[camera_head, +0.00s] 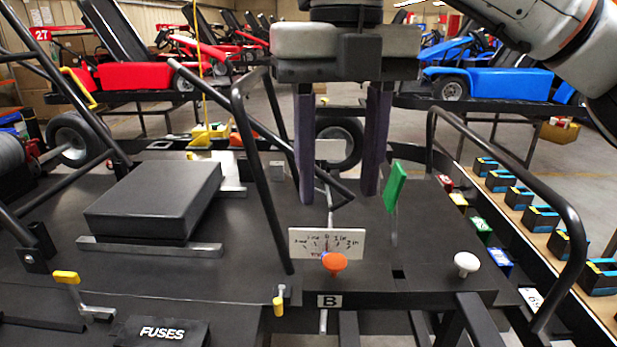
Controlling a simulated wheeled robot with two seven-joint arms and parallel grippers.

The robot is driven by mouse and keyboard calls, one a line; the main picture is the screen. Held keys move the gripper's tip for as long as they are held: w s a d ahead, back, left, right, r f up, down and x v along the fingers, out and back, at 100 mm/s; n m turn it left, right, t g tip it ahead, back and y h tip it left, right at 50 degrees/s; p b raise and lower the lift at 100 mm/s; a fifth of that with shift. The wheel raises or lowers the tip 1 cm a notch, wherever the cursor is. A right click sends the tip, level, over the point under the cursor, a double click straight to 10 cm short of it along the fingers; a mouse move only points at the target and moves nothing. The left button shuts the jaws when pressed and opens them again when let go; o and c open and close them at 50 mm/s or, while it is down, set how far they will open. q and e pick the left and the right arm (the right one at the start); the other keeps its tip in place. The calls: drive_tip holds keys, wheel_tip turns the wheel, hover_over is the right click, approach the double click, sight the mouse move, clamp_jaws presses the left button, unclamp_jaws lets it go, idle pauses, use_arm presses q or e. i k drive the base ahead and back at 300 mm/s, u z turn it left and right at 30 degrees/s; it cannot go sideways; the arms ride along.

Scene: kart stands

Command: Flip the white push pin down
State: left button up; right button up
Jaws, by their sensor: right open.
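The white push pin (467,263) has a round knob head and stands at the right front edge of the black kart stand (430,262). My right gripper (338,199) comes down from the top centre with its two dark fingers wide apart. It is above and left of the white push pin, apart from it, with nothing seen held between the fingers. My left gripper is not in view.
An orange push pin (334,262) stands in front of a small white dial plate (350,244). A green handle (396,185) rises behind the white pin. Black tube rails (570,220) flank the stand. A black box (155,198) lies left, near a FUSES cover (162,332).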

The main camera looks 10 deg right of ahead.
sight(467, 262)
drive_tip(key=k, duration=1.5)
